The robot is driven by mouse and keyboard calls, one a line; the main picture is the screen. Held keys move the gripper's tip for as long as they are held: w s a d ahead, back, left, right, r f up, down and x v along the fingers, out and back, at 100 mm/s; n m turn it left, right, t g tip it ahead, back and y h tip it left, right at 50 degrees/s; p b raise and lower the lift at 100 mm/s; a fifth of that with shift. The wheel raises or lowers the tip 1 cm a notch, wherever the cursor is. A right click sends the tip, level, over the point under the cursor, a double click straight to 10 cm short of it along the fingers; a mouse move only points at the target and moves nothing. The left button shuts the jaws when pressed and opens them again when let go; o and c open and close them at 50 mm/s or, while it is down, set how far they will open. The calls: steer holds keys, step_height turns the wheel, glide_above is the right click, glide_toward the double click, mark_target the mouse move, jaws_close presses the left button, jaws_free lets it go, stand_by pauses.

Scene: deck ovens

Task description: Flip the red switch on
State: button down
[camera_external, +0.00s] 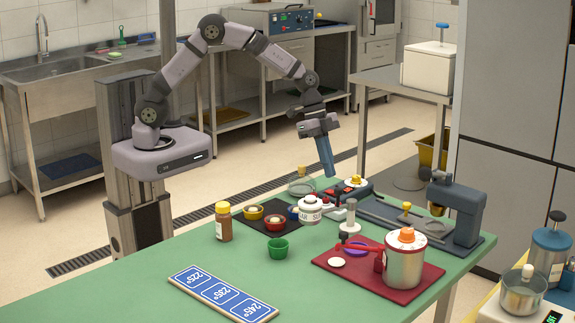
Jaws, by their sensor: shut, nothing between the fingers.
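My gripper (328,172) points down above the green table, its long fingers closed together and empty. Just below and right of the fingertips sits a small dark unit (361,190) with red parts (341,188) and a yellow-topped knob (355,181). The red parts may be the red switch, but they are too small to tell its position. The fingertips appear apart from the unit, though depth is hard to judge in this single view.
A white labelled jar (311,209) stands just in front of the unit. Bowls sit on a black mat (250,222). A red tray (422,283) holds a metal pot (404,265). A blue-grey stand (465,213) is at right. The green table's front left (130,285) is clear around a temperature sign (222,295).

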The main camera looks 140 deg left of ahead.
mark_target(331, 191)
steer(key=shift+p+x, duration=0.65)
steer(key=shift+x, duration=1.5)
steer(key=p, duration=0.2)
steer(key=g+p, duration=0.1)
steer(key=shift+w+d+r+p, duration=0.1)
steer(key=shift+w+p, duration=0.2)
steer(key=shift+p, duration=0.05)
steer(key=shift+f+b, duration=0.4)
steer(key=shift+b, duration=0.05)
steer(key=shift+s, duration=0.1)
steer(key=shift+s+f, duration=0.1)
steer(key=shift+s, duration=0.05)
